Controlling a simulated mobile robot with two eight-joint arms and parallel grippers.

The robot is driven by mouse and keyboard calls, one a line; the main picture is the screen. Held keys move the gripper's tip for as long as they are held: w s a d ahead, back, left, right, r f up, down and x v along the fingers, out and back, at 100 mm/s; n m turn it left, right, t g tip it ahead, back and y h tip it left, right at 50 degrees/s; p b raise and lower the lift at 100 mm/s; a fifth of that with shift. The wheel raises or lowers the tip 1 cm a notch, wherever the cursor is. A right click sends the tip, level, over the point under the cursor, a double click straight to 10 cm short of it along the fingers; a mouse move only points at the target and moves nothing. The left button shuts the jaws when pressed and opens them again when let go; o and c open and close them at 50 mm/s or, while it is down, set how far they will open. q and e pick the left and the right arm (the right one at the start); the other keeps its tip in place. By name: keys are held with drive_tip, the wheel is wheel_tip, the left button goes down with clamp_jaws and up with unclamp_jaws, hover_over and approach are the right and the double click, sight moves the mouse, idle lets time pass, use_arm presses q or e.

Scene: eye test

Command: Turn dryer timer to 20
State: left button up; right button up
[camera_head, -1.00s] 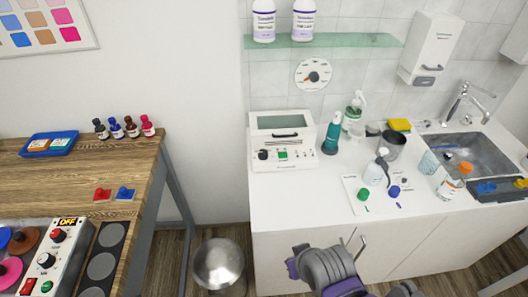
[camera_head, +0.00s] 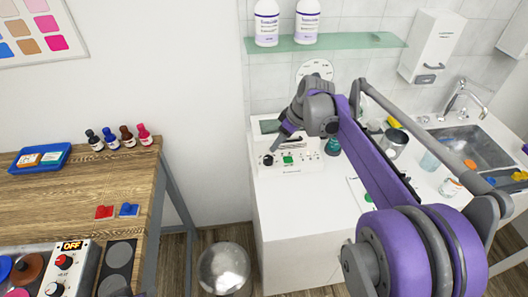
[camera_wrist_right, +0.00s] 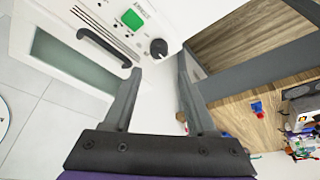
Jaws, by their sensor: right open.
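The dryer (camera_head: 290,168) is a white box on the counter with a dark window, a black knob (camera_head: 268,160) at the front left and a green button (camera_head: 288,160). In the right wrist view its panel shows the black knob (camera_wrist_right: 159,48), the green button (camera_wrist_right: 132,19) and a black handle (camera_wrist_right: 104,46). My right gripper (camera_head: 276,147) points down at the dryer's front left, close to the knob. In the right wrist view the right gripper (camera_wrist_right: 158,68) is open and empty; the knob is just beyond its fingertips, apart from them. The scale marks are too small to read.
A round white wall dial (camera_head: 314,68) is partly hidden behind my arm. A teal bottle (camera_head: 333,145) stands right of the dryer. A glass shelf (camera_head: 350,41) with bottles is above. The sink (camera_head: 470,150) is at the right, a wooden table (camera_head: 60,200) at the left.

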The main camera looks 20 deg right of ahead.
sight(269, 158)
drive_tip(key=x, duration=1)
drive_tip(key=shift+w+f, duration=0.2)
drive_tip(key=shift+f, duration=0.1)
clamp_jaws()
